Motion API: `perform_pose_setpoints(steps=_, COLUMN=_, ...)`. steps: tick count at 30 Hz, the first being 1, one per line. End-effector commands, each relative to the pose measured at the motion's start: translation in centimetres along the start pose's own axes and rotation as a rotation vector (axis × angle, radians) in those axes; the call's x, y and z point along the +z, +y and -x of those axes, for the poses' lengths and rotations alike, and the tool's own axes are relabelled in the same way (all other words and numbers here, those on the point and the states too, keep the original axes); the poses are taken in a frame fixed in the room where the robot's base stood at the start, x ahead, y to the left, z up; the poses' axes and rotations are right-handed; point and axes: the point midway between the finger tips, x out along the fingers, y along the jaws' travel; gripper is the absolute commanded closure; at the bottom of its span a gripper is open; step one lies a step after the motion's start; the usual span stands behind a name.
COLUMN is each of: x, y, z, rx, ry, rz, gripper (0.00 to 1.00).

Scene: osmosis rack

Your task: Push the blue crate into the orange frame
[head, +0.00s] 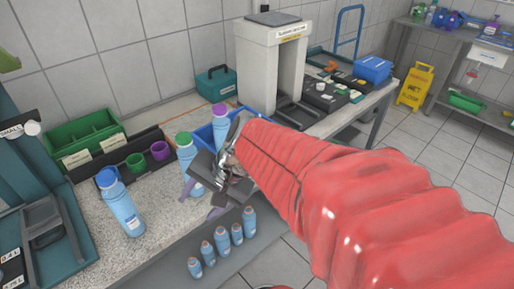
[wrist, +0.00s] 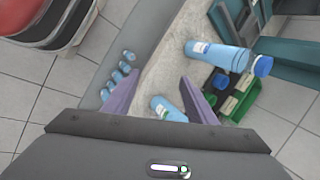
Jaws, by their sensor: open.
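A blue crate (head: 205,132) stands on the counter in the head view, partly hidden behind my gripper and the bottles. I cannot clearly make out the orange frame. My gripper (head: 200,200) is in front of the crate, over the counter's front part. In the wrist view my gripper (wrist: 158,92) shows two purple fingers spread apart, with nothing held. A blue bottle (wrist: 166,108) shows between them in that view; I cannot tell its distance. The crate is not visible in the wrist view.
A blue-capped bottle (head: 121,204), a green-capped bottle (head: 187,154) and a purple-capped bottle (head: 221,122) stand nearby. Several small bottles (head: 222,243) line a lower ledge. A green bin (head: 82,138), a teal toolbox (head: 215,84) and a grey arch-shaped machine (head: 272,62) stand further back.

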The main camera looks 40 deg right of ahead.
Motion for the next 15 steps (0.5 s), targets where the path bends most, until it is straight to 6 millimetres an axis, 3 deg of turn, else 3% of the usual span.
perform_pose_setpoints(steps=8, x=-7.2, y=0.8, z=-1.4, rx=-0.175, ry=-0.044, rz=-0.601, gripper=0.48)
perform_pose_setpoints(steps=15, x=-15.2, y=3.6, z=-1.4, rx=-0.368, ry=-0.058, rz=-1.114, gripper=0.48)
